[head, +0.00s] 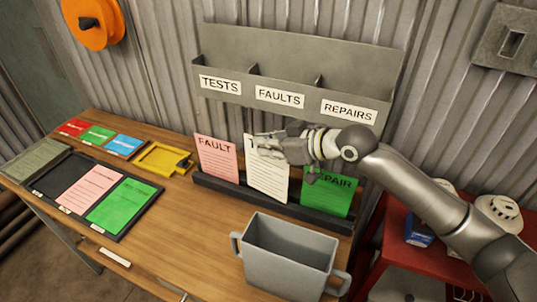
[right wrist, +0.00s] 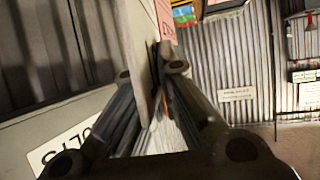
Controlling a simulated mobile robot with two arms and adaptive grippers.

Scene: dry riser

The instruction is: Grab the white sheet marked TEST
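The white TEST sheet (head: 268,182) stands upright in the dark low rack, between a pink FAULT sheet (head: 217,159) and a green REPAIR sheet (head: 326,195). My right gripper (head: 262,143) is at its top edge and covers most of its heading. In the right wrist view, the white sheet (right wrist: 136,45) shows nearly edge-on between the fingers of my right gripper (right wrist: 151,75). The fingers are close together and appear shut on it. The sheet's lower part still sits at the rack. My left gripper is not in view.
A grey wall holder (head: 300,52) labelled TESTS, FAULTS and REPAIRS hangs just above. A grey two-handled bin (head: 290,262) stands in front on the wooden table (head: 185,225). A black tray (head: 128,222) with sheets lies left. A red table (head: 375,262) stands right.

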